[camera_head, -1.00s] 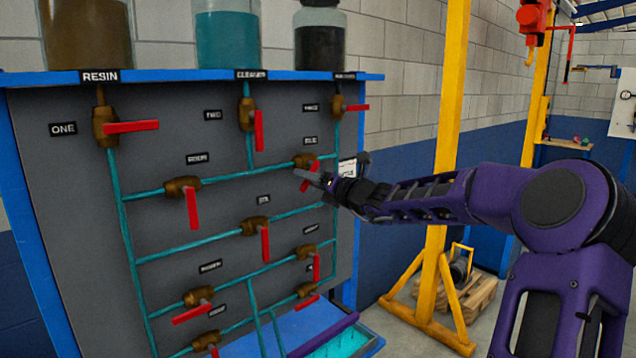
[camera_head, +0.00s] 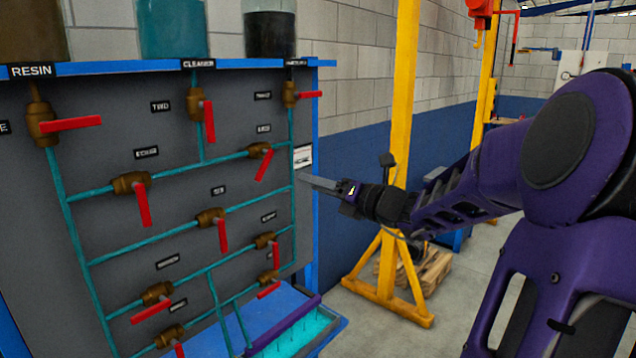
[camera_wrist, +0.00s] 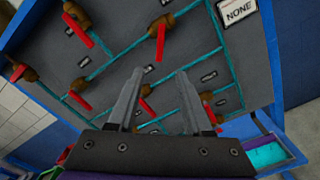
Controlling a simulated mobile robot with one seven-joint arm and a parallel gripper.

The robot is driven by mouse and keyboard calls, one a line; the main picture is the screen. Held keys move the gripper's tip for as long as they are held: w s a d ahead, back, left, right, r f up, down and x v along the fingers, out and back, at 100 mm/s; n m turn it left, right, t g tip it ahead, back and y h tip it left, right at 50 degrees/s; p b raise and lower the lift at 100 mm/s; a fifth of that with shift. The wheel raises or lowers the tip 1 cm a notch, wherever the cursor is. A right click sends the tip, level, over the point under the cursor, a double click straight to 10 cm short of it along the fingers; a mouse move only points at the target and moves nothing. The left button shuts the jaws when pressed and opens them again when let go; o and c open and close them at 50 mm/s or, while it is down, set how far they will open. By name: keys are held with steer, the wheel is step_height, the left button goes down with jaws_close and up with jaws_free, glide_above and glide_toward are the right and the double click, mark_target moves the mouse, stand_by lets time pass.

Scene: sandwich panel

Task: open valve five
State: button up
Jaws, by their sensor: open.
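Valve five (camera_head: 259,150) is a brass valve on the upper right pipe of the grey panel, below a small dark label that is hard to read. Its red handle (camera_head: 264,166) hangs down and slightly left, tilted across the pipe. In the wrist view, the brass valve at the top middle (camera_wrist: 162,24) appears to be the same one, with its handle pointing down. My gripper (camera_head: 318,183) is open and empty, right of the handle and apart from it. The wrist view shows its two fingers (camera_wrist: 160,73) spread, with nothing between them.
Other red-handled valves stand close by, such as the one at the top right (camera_head: 290,94) and the one below (camera_head: 265,241). A white NONE sign (camera_wrist: 238,12) is at the panel's right. A yellow post (camera_head: 401,110) stands right of the panel. A teal tray (camera_head: 300,335) lies below.

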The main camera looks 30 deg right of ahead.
mark_target(262, 165)
steer(key=shift+s, duration=0.1)
steer(key=shift+d+f+n, duration=0.1)
steer(key=shift+n, duration=0.2)
steer(key=c, duration=0.4)
steer(key=n+b, duration=0.1)
steer(key=n, duration=0.1)
steer(key=w+d+f+n+b, duration=0.1)
steer(key=n, duration=0.1)
steer(key=w+d+n+y+b, duration=0.1)
steer(key=n, duration=0.1)
steer(key=shift+w+f+b, duration=0.25)
steer(key=shift+f+b, duration=0.1)
steer(key=shift+b, duration=0.05)
jaws_close()
steer(key=w+d+f+n+y+b, duration=0.25)
steer(key=w+f+n+b, duration=0.25)
steer(key=n, duration=0.9)
steer(key=w+a+r, duration=0.4)
steer(key=w+a, duration=0.3)
steer(key=a, duration=0.1)
steer(key=shift+a, duration=0.2)
